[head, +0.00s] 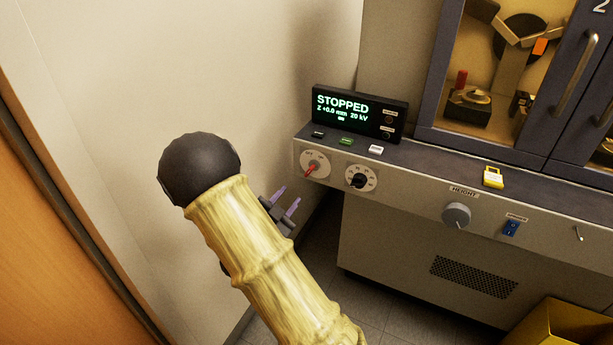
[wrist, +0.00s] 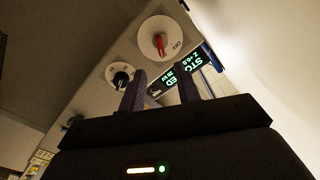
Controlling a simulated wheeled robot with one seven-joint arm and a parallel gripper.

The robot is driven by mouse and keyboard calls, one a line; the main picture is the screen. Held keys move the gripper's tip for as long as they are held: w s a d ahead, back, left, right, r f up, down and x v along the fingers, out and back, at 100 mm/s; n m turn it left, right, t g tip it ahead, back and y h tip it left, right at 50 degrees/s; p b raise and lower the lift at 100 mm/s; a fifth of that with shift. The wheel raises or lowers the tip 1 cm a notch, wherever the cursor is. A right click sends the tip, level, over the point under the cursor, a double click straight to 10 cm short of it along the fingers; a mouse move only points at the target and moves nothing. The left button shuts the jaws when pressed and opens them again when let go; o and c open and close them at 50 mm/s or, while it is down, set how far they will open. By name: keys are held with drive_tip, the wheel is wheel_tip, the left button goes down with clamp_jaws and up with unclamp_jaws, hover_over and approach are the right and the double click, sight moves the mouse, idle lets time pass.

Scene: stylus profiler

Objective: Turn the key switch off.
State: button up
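The red key switch (head: 311,168) sits on a round white plate at the left end of the machine's front panel. The plate carries an "OFF" mark, and the red handle appears turned away from it. The key switch also shows in the wrist view (wrist: 160,43), beyond the fingers. My gripper (head: 286,201) is to the left of and below the switch in the head view, apart from it. Its two purple fingers are spread with nothing between them, as the wrist view (wrist: 161,82) also shows. My arm hides part of the gripper in the head view.
A black rotary knob (head: 358,180) is just right of the key switch. The display (head: 360,111) above reads "STOPPED". A height knob (head: 456,215), a blue rocker switch (head: 511,228) and a yellow padlock-like piece (head: 493,177) are farther right. A wall stands at left.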

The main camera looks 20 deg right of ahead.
sight(307, 174)
drive_tip(key=x, duration=1.1)
drive_tip(key=shift+c, duration=0.4)
